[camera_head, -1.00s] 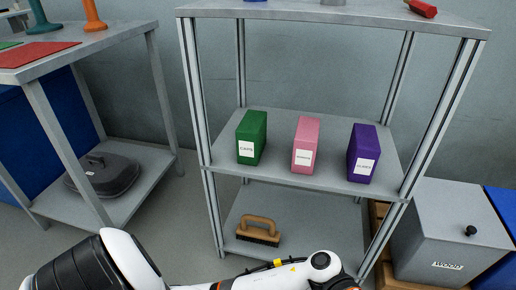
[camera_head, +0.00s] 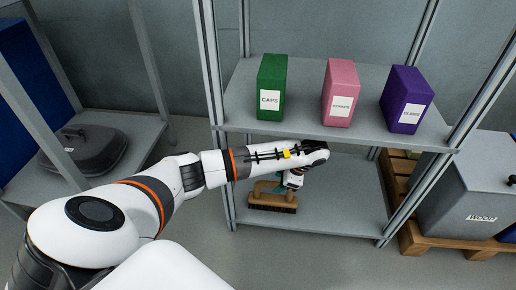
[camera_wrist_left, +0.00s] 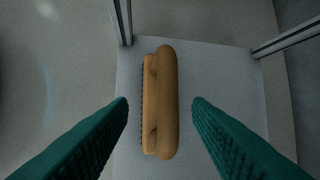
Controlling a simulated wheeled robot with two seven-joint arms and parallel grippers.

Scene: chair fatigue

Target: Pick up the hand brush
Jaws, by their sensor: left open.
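The hand brush (camera_head: 273,204) has a wooden body with an arched handle and dark bristles. It lies on the bottom shelf (camera_head: 335,215) of the grey rack, near the left end. My left gripper (camera_head: 280,188) is just above the brush in the head view, its arm reaching in from the left and partly hiding the handle. In the left wrist view the brush (camera_wrist_left: 168,105) lies lengthwise between the two green fingers of the open gripper (camera_wrist_left: 160,103), with a gap on each side. My right gripper is not in view.
Green (camera_head: 271,85), pink (camera_head: 340,92) and purple (camera_head: 406,98) boxes stand on the shelf above. A rack post (camera_head: 213,90) is close to the left arm. A grey bin (camera_head: 470,185) on a pallet stands at right. The bottom shelf is clear right of the brush.

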